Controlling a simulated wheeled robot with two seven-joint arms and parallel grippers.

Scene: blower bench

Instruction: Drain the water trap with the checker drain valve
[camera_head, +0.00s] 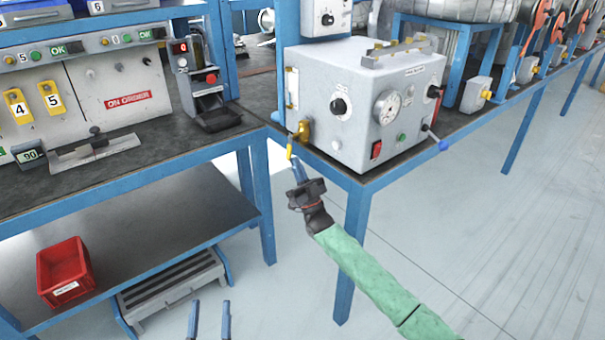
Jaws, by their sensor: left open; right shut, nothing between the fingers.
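The checker (360,105) is a light grey box on the bench corner, with a dial gauge and knobs on its front. On its left side is a brass drain valve (304,130) with a yellow lever (290,148) hanging down. A narrow upright fitting (292,88) above the valve may be the water trap; I cannot see its water level. My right gripper (296,163) is shut and empty, its blue fingertips close beside the lever; I cannot tell whether they touch. My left gripper (209,310) is open and empty at the bottom edge, fingers apart.
A blue-framed bench runs along the left with a grey panel (90,90) and a small dark device (208,85). A red bin (64,272) sits on the lower shelf (150,240). A grey step (172,288) stands below. The floor at right is clear.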

